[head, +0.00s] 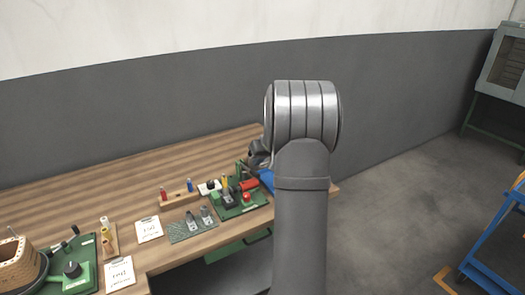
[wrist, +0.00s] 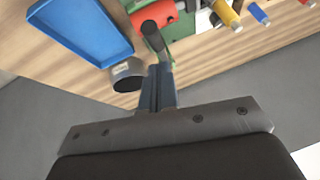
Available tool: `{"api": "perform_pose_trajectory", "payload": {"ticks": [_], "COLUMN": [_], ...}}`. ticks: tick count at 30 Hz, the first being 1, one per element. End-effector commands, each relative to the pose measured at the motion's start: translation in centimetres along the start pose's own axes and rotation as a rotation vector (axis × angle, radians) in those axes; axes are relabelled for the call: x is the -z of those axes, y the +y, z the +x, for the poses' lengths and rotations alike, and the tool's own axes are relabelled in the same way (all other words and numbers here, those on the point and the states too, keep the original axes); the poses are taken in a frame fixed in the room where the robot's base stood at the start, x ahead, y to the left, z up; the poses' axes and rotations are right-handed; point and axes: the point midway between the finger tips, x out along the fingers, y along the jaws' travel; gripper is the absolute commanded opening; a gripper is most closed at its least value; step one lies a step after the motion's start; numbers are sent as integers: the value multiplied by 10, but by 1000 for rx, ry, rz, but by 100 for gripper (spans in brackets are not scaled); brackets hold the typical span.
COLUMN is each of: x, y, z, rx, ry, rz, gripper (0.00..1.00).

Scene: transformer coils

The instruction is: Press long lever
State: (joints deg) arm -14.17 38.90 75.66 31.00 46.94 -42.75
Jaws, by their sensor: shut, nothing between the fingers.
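In the wrist view my gripper (wrist: 158,70) is shut, with its fingers together and nothing between them. A lever with a dark rounded handle (wrist: 152,36) shows just past the fingertips. It overlaps them in the picture, and I cannot tell whether they touch. In the head view the green board (head: 251,205) with the red cylinder (head: 249,184) stands near the right end of the table. My arm hides most of the area behind it there, including the fingertips.
A blue tray (wrist: 80,30) and a grey cylinder (wrist: 127,75) are left of my fingers in the wrist view. The wooden table (head: 90,180) holds a grey-green plate (head: 180,232), paper cards (head: 148,229) and another green device (head: 85,275). Open floor lies to the right.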

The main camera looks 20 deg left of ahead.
Motion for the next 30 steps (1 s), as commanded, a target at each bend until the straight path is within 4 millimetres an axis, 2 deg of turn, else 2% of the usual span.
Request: {"api": "perform_pose_trajectory", "payload": {"ticks": [6,18,27,30], "x": [-14,-17,-52,-56], "y": [0,0,9,10], "z": [14,16,44,49], "rx": [-1,0,2,1], "ry": [2,2,-3,-3], "rz": [0,0,1,1], "gripper": [0,0,0,0]}}
